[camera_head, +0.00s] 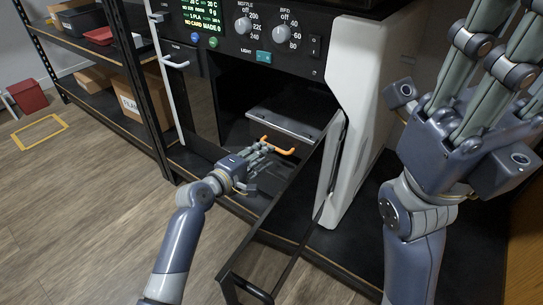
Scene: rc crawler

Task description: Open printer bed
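The printer (365,110) stands at centre with its front door (262,222) swung open toward me. Inside, a grey bed plate (285,124) lies in the dark chamber with an orange handle (279,149) at its front. My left gripper (266,149) reaches into the opening from the left, its fingers at the left end of the handle. Whether they touch or close around it cannot be told. My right gripper (497,50) is raised at the right foreground, fingers extended upward and spread, holding nothing visible; its fingertips are cut off by the top edge.
The printer's panel has knobs (281,34) and a lit display (200,8) above the opening. A black shelf rack (140,75) with boxes (128,100) stands at left. The open door stands close on the right of my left arm.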

